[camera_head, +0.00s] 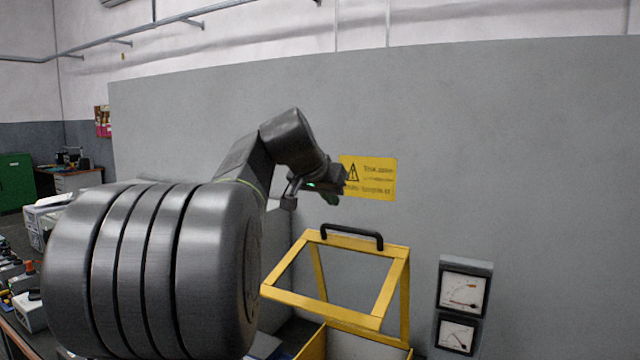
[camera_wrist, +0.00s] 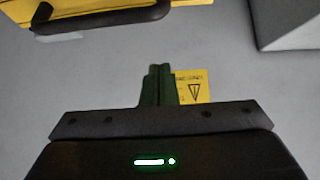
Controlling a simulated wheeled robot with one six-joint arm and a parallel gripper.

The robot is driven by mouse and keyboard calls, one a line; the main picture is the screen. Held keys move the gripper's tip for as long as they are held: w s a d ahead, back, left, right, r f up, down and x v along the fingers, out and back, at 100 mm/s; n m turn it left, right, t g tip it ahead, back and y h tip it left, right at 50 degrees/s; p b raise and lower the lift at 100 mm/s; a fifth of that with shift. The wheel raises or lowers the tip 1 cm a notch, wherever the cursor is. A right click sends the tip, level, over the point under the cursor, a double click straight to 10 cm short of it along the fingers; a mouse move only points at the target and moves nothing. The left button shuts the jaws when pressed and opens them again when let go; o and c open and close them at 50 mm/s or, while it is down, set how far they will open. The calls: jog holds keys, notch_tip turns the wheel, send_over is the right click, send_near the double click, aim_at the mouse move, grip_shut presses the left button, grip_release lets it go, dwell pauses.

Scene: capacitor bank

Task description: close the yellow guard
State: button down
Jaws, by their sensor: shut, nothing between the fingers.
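The yellow guard (camera_head: 320,306) stands open in the head view, its framed lid tilted up above a yellow box-like base. A black handle (camera_head: 351,236) sits on the lid's upper edge. My gripper (camera_head: 332,199) is above and slightly left of the handle, apart from it, and is shut and empty. In the wrist view the shut green fingers (camera_wrist: 158,70) point at the grey panel. The yellow guard (camera_wrist: 90,6) and its black handle (camera_wrist: 100,18) show at the top left there, partly cut off by the frame edge.
A grey panel (camera_head: 480,130) fills the background, with a yellow warning sign (camera_head: 377,180) behind my gripper. Two dial meters (camera_head: 463,291) are mounted right of the guard. A cluttered bench (camera_head: 20,300) lies at the far left.

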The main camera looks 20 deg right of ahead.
jog(key=shift+x, duration=1.1)
jog(key=shift+s+a+f, duration=0.3)
jog(key=shift+s+a, duration=0.2)
jog(key=shift+a, duration=0.1)
jog(key=shift+s+a+f, duration=0.25)
jog(key=shift+s+a, duration=0.3)
jog(key=shift+a, duration=0.05)
jog(key=shift+s+a+f, duration=0.2)
jog(key=shift+a+f, duration=0.05)
jog(key=shift+f, duration=0.05)
jog(key=shift+f, duration=0.1)
